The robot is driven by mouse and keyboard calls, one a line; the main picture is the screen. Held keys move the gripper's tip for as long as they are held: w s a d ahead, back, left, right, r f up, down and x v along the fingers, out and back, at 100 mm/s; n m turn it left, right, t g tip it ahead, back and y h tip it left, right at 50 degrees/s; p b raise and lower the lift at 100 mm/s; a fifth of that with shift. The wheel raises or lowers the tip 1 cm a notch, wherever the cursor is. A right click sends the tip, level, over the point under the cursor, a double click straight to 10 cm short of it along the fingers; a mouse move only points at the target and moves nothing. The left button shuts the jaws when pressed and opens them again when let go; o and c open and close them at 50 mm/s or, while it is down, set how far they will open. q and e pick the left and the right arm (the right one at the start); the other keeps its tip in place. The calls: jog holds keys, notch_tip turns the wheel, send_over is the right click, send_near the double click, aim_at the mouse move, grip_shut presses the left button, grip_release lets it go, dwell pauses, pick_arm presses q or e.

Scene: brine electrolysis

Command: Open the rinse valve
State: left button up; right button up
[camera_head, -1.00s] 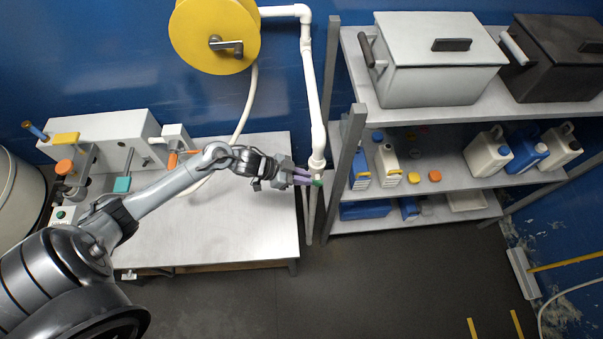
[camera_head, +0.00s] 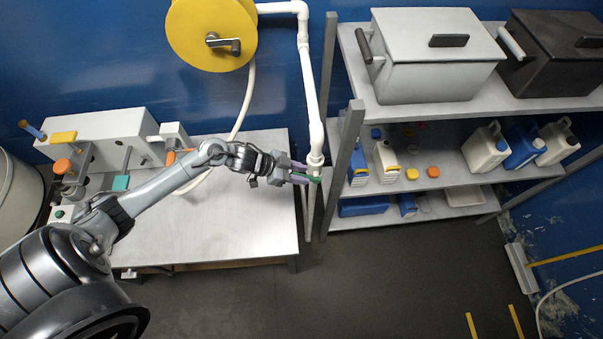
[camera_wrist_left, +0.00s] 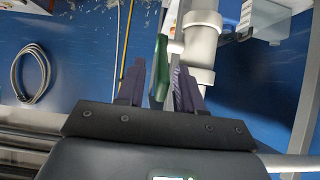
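The rinse valve's green lever (camera_head: 314,179) is at the lower end of the white pipe (camera_head: 316,140), right of the metal table. My left gripper (camera_head: 301,172) has purple fingers and reaches the lever from the left. In the left wrist view the green lever (camera_wrist_left: 160,68) lies between the two fingers, beside the white pipe fitting (camera_wrist_left: 200,45). The fingers look slightly apart around it, with narrow gaps; contact is hard to judge. My right gripper is not in view.
A shelf post (camera_head: 343,165) stands close right of the valve. The shelves hold lidded bins (camera_head: 435,80) and several bottles. A yellow hose reel (camera_head: 212,35) is on the wall above. The metal table (camera_head: 235,225) is mostly clear beneath my arm.

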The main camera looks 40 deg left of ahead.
pick_arm(q)
jog(key=v, duration=1)
jog(key=shift+b, duration=0.35)
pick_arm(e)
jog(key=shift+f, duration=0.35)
